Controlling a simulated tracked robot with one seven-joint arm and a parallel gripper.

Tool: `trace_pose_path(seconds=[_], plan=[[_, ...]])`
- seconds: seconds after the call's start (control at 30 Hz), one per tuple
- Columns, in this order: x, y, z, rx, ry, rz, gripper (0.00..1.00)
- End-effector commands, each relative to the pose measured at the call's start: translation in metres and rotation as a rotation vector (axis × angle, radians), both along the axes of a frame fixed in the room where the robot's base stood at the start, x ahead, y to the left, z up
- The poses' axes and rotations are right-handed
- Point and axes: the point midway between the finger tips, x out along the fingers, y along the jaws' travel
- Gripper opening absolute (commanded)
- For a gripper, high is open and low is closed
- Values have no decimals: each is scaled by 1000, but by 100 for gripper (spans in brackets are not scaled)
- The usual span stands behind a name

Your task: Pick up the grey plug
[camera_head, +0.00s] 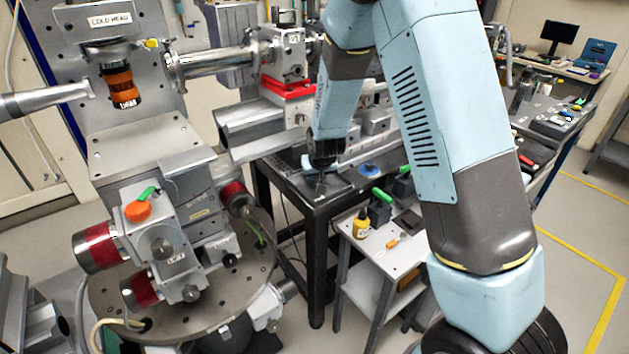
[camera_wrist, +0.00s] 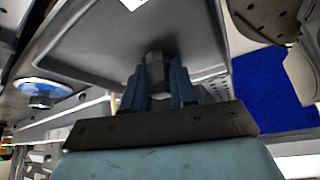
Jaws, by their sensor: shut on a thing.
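The grey plug (camera_wrist: 157,62) shows in the wrist view as a dark grey, faceted piece between the two blue fingers of my gripper (camera_wrist: 158,82). The fingers are shut on its sides. Its far end is close to a grey tray-like surface (camera_wrist: 100,45); I cannot tell whether it touches. In the head view my gripper (camera_head: 320,182) points down over the dark bench top (camera_head: 335,198), near its front corner. The plug is too small to make out there.
A blue disc (camera_head: 368,169) lies right of my gripper; it also shows in the wrist view (camera_wrist: 42,87). A lower white side table (camera_head: 350,246) holds a yellow bottle (camera_head: 361,224) and green-topped items. Beamline hardware with a red-banded stage (camera_head: 288,88) stands behind and left.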

Motion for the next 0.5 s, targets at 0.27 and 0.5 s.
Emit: trace_pose_path(seconds=[0.27, 0.5], plan=[[0, 0, 0, 0, 0, 0, 0], [0, 0, 5, 0, -1, 0, 0]])
